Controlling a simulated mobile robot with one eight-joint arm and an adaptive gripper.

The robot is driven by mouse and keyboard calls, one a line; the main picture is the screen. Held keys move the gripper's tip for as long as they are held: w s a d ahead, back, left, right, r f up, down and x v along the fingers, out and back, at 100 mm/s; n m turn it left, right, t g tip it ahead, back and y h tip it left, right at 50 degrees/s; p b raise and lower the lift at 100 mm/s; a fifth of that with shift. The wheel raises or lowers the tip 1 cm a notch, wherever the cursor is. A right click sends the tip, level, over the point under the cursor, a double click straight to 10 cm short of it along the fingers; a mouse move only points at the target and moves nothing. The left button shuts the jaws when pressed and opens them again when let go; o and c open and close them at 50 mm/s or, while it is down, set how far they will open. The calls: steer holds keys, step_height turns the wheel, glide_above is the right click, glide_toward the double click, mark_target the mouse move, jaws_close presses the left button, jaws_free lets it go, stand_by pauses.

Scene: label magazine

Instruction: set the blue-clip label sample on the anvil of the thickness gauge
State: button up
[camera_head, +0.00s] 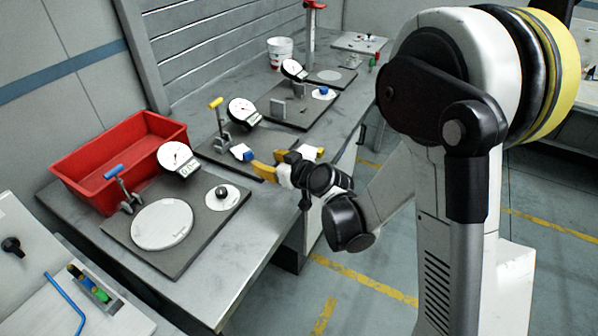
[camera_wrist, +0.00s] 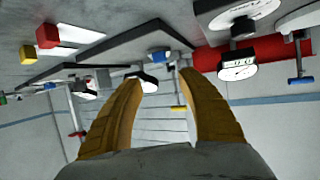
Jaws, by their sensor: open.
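The blue-clip label sample (camera_head: 240,152), a small blue block with a white piece, sits on the dark base plate (camera_head: 212,150) of the gauge with the yellow lever (camera_head: 216,104). It is beside the foot of that gauge's dial (camera_head: 243,112); I cannot tell whether it rests on the anvil. A blue block (camera_wrist: 158,54) also shows in the wrist view, beyond and between my fingertips. My gripper (camera_head: 277,162) is open and empty, with yellow fingers, just right of the sample and apart from it. It also shows in the wrist view (camera_wrist: 160,75).
At the near left are a red bin (camera_head: 118,158) and a station with a blue lever (camera_head: 113,171) and a white disc (camera_head: 162,224). Farther stations and a white bucket (camera_head: 280,50) stand behind. Red blocks (camera_wrist: 47,36) show in the inverted wrist view.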

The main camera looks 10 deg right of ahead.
steer(key=s+d+r+m+g+h, duration=0.3)
steer(key=s+d+r, duration=0.45)
steer(key=s, duration=0.45)
steer(key=s+d+m+g+h, duration=0.1)
steer(key=s+d, duration=0.3)
steer(key=s, duration=0.4)
steer(key=s+d+m+h, duration=0.2)
steer(key=s+d, duration=0.2)
steer(key=s, duration=0.4)
steer(key=shift+s+d+r+g+h, duration=0.15)
steer(key=shift+d+r+g+h, duration=0.25)
steer(key=shift+c, duration=0.5)
